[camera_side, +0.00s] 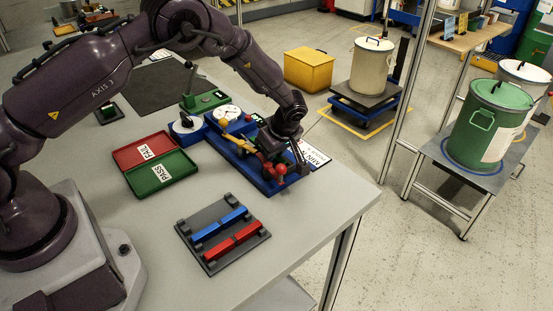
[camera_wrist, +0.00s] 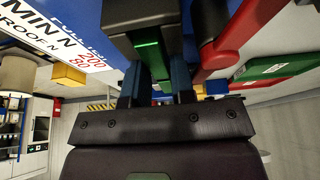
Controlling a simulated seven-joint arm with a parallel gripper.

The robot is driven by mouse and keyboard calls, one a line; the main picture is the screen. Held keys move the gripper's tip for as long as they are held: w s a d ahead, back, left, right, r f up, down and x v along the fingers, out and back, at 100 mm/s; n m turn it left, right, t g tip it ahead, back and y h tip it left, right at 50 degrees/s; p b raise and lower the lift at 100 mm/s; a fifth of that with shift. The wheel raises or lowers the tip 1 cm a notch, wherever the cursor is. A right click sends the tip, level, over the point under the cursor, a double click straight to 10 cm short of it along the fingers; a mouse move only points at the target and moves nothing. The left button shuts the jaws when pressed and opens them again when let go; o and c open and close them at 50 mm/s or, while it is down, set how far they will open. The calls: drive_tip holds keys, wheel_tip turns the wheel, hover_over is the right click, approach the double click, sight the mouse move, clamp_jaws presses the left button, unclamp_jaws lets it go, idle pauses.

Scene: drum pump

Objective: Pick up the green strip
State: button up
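A green strip (camera_wrist: 149,58) shows in the wrist view, against a dark grey block (camera_wrist: 137,20) and between the two blue fingers of my gripper (camera_wrist: 155,85). I cannot tell whether the fingers touch the strip or stand clear of it. In the side view my gripper (camera_side: 271,152) is low over the right part of the blue pump fixture (camera_side: 236,157), and the wrist hides its fingertips. The green strip cannot be made out there.
A red arm with a ball knob (camera_side: 281,170) stands close beside my gripper; its red part (camera_wrist: 240,35) is near the fingers. Red and green FAIL/PASS trays (camera_side: 161,172) lie to the left. A white label plate (camera_side: 312,153) lies on the right. The table's right front is clear.

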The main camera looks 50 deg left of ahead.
clamp_jaws()
drive_tip(key=shift+r, duration=0.15)
